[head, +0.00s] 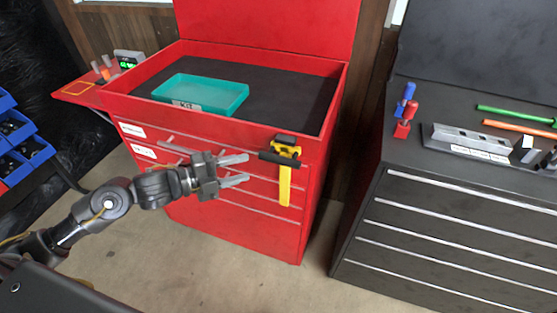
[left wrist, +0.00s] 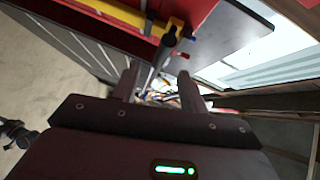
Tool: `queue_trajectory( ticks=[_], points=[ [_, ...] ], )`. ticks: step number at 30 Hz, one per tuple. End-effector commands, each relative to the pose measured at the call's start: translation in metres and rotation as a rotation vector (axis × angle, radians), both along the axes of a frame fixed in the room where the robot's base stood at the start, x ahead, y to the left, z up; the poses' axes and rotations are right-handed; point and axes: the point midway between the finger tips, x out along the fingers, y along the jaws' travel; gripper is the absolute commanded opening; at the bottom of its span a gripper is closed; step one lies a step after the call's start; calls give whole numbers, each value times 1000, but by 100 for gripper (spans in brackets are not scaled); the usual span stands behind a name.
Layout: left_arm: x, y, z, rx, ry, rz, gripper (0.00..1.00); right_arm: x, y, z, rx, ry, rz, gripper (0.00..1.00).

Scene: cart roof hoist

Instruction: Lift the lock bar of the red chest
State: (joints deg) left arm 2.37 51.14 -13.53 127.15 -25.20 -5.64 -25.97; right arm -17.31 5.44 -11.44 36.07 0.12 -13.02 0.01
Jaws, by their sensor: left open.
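The red chest (head: 235,205) stands in the middle of the head view with its lid up. Its yellow lock bar (head: 285,186) hangs upright down the front right, with a black latch at the top and a black handle (head: 277,158) sticking out to the left. The lock bar (left wrist: 128,14) and its dark handle (left wrist: 169,38) also show at the top of the left wrist view. My left gripper (head: 248,168) is open and empty, its fingertips just left of the handle in the head view. Contact with the handle cannot be told. My right gripper is out of view.
A teal tray (head: 215,92) lies in the chest's open top. A dark chest (head: 455,225) stands at the right with tools and a grey rack (head: 465,140) on it. Blue bins (head: 22,150) are at the left. Bare floor (head: 255,270) lies in front.

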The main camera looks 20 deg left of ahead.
Motion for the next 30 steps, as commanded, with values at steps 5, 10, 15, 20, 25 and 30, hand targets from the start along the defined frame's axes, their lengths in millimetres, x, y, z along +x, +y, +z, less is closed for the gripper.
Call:
queue_trajectory(
  ticks=[5,10,15,20,25,30],
  points=[
    [-6,-5,8,16,-26,-31,43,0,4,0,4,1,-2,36],
    [4,-15,8,11,-26,-28,43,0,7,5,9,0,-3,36],
    [25,-38,5,8,-25,-27,43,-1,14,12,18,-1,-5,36],
    [43,-61,0,8,-24,-26,43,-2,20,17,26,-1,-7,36],
    [58,-77,-4,11,-23,-25,43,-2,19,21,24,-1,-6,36],
    [64,-84,-7,13,-23,-26,43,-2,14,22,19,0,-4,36]
  ],
)
